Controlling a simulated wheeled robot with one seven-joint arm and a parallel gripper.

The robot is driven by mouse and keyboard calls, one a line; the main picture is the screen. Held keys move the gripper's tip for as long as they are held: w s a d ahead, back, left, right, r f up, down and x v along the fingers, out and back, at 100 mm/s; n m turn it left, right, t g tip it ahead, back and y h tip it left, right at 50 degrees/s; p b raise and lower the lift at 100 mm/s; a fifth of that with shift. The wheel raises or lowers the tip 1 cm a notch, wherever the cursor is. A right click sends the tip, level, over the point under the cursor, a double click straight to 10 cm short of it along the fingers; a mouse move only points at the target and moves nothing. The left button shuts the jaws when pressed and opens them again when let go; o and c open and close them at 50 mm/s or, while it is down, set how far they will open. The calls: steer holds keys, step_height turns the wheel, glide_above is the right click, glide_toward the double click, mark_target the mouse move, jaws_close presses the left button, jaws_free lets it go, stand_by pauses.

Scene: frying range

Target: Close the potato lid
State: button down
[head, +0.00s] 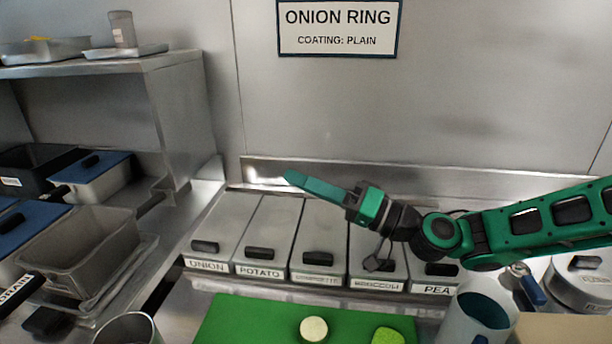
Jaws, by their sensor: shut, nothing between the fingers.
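The potato lid (270,225) is a long grey panel with a black handle at its front edge, above a label reading POTATO. It lies flat, level with the lids beside it, and its bin's inside does not show. My gripper (290,177) has green fingers, shut and empty. It comes in from the right and points left, over the back part of the row of bins, near the far end of the potato lid. I cannot tell its exact height above the lid, but it looks apart from it.
The onion lid (223,220) is on the left; other lidded bins, including pea (433,272), run right. A green board (250,318) with a pale round slice (313,329) is in front. A steel wall stands behind. Fryer baskets (80,245) are at left, a cup (475,312) at right.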

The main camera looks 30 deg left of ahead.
stand_by(0.3)
steer(key=w+d, duration=0.4)
steer(key=d, duration=0.4)
steer(key=shift+d+r, duration=0.25)
